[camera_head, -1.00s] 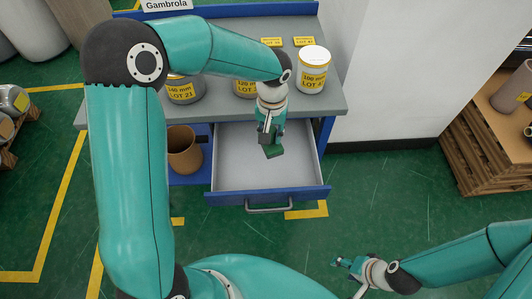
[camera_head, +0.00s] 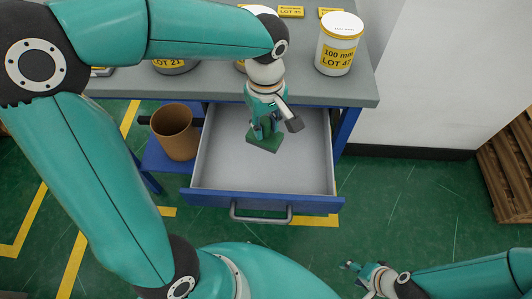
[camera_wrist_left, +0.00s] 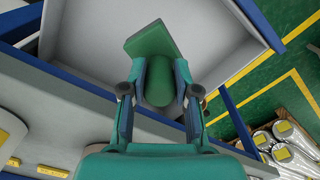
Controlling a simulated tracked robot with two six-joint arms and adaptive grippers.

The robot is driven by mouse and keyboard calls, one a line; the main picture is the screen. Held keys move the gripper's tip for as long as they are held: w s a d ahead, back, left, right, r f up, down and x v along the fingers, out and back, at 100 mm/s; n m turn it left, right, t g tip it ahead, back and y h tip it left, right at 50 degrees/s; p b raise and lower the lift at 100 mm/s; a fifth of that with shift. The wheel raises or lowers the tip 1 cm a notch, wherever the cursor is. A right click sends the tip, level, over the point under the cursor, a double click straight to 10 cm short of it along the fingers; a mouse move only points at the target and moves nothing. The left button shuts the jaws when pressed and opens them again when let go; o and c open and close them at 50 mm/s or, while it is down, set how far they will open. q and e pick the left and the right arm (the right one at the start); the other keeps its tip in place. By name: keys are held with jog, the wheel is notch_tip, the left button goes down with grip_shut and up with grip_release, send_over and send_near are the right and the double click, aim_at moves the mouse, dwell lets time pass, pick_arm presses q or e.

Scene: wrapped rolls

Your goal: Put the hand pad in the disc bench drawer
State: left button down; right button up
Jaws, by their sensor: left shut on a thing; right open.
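The hand pad is a green block with a rounded green grip. It shows in the head view (camera_head: 263,143) and in the left wrist view (camera_wrist_left: 150,42). My left gripper (camera_head: 265,125) is shut on its grip; the fingers (camera_wrist_left: 158,95) lie on both sides of it. The pad is over the open drawer (camera_head: 225,165), inside its outline in the head view. I cannot tell whether it touches the drawer floor. The drawer is pulled out of the grey bench (camera_head: 340,88) and looks otherwise empty. My right gripper (camera_head: 352,267) is open and empty, low at the right.
A brown bin (camera_head: 175,133) stands just left of the drawer. A white tin (camera_head: 340,45) labelled 100 mm and other tins stand on the bench top. The drawer's blue front (camera_head: 310,205) has a grey handle.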

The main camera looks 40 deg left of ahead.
pick_arm(q)
notch_tip(320, 180, down, 13)
jog(key=shift+r+b, duration=0.1)
jog(key=shift+b, duration=0.65)
jog(key=c, duration=0.9)
grip_release()
jog(key=shift+o, duration=0.2)
jog(key=shift+r, duration=0.1)
notch_tip(320, 180, up, 12)
jog(key=shift+f+p, duration=0.1)
jog(key=shift+p, duration=0.8)
jog(key=shift+s, duration=0.1)
